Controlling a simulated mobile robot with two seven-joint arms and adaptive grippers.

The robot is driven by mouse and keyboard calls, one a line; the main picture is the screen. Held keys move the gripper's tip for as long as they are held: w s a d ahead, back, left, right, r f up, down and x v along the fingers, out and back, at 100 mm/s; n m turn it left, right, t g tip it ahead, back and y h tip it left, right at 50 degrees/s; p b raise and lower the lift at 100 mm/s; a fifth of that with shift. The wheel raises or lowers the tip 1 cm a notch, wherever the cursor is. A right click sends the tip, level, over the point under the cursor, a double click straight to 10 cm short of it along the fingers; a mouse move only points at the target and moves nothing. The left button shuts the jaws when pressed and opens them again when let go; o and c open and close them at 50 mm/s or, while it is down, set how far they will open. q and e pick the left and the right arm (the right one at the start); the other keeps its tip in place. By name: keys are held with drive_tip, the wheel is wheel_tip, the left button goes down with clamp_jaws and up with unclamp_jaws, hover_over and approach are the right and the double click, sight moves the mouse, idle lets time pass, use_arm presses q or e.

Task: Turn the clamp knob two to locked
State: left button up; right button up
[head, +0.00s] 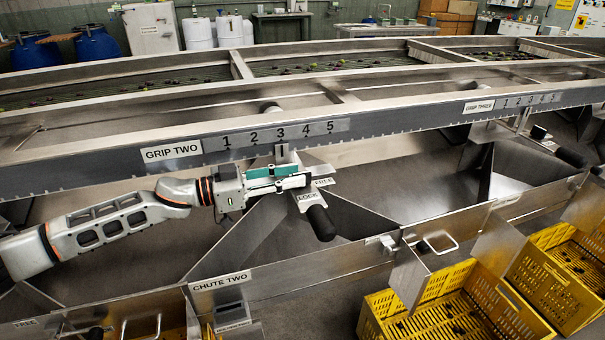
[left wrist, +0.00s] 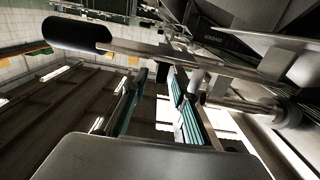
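The clamp knob two is a black grip (head: 320,222) on a metal lever below the GRIP TWO rail. Small plates read LOCK (head: 308,196) and FREE (head: 323,182) beside it. My left gripper (head: 300,176) is beside the clamp, up and left of the black grip, its fingers pointing right. In the left wrist view its teal-padded fingers (left wrist: 158,78) stand apart with nothing seen between them. There the black grip (left wrist: 76,35) is at upper left, and its metal lever runs across beyond the fingertips. Contact cannot be told. My right gripper is not in view.
The GRIP TWO rail (head: 170,152) with scale marks 1 to 5 runs just above my left gripper. A slanted chute wall (head: 240,240) and the CHUTE TWO panel (head: 290,274) lie below. Yellow crates (head: 455,310) stand at lower right.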

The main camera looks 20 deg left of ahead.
sight(302, 173)
use_arm(q)
drive_tip(key=shift+x, duration=1.15)
drive_tip(key=shift+w+d, duration=0.25)
drive_tip(key=shift+d, duration=0.05)
clamp_jaws()
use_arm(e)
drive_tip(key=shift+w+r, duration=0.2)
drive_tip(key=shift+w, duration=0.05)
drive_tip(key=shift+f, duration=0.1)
